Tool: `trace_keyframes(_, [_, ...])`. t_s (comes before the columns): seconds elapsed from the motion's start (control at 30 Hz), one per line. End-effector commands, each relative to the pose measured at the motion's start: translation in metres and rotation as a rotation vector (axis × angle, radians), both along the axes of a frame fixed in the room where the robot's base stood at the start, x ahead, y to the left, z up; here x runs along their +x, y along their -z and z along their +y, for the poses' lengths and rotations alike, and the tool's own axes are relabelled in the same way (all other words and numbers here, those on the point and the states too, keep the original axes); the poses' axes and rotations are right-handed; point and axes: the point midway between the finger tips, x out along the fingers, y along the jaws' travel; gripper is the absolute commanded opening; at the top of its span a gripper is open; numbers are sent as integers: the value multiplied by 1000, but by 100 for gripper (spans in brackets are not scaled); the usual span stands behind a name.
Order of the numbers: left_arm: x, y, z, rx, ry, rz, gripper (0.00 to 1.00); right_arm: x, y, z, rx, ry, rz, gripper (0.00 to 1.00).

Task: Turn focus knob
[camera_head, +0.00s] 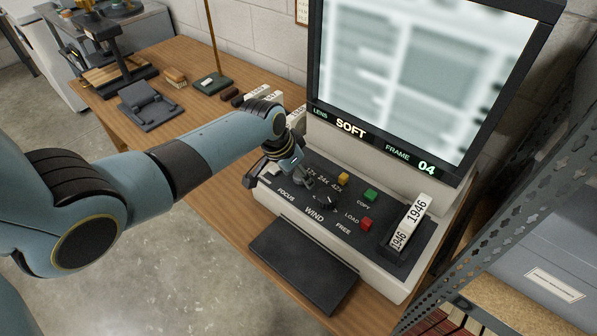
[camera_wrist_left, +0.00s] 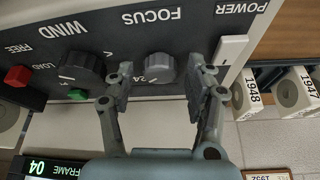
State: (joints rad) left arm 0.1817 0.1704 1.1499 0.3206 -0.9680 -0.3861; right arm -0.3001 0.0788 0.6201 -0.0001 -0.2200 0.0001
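The reader's control panel (camera_head: 285,177) is dark, with a FOCUS label. In the left wrist view the focus knob (camera_wrist_left: 158,66) is a round grey knob on the panel. My left gripper (camera_wrist_left: 162,78) is open, with one finger on each side of the knob; gaps show between fingers and knob. In the head view my left gripper (camera_head: 300,176) is low over the panel's left part and hides most of the knob. The screen (camera_head: 420,75) shows a blurred page, and the strip below reads LENS SOFT (camera_head: 350,128) and FRAME 04. My right gripper is not in view.
The wind knob (camera_head: 327,203) and yellow, green and red buttons (camera_head: 366,224) are beside the focus area. A white power switch (camera_wrist_left: 231,55) is close to one finger. A metal shelf rack (camera_head: 500,170) is at right.

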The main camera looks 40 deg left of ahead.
Motion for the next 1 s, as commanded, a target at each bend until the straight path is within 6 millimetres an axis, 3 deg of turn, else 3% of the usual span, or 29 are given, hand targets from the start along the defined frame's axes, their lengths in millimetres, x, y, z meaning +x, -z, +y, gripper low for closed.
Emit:
trace_keyframes(0.37, [-2,-7,1,0,0,-2,56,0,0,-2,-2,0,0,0])
trace_keyframes(0.8, [-33,-84,9,2,1,-3,56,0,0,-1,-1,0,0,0])
trace_keyframes(1.0, [-43,-106,12,1,1,0,56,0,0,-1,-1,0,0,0])
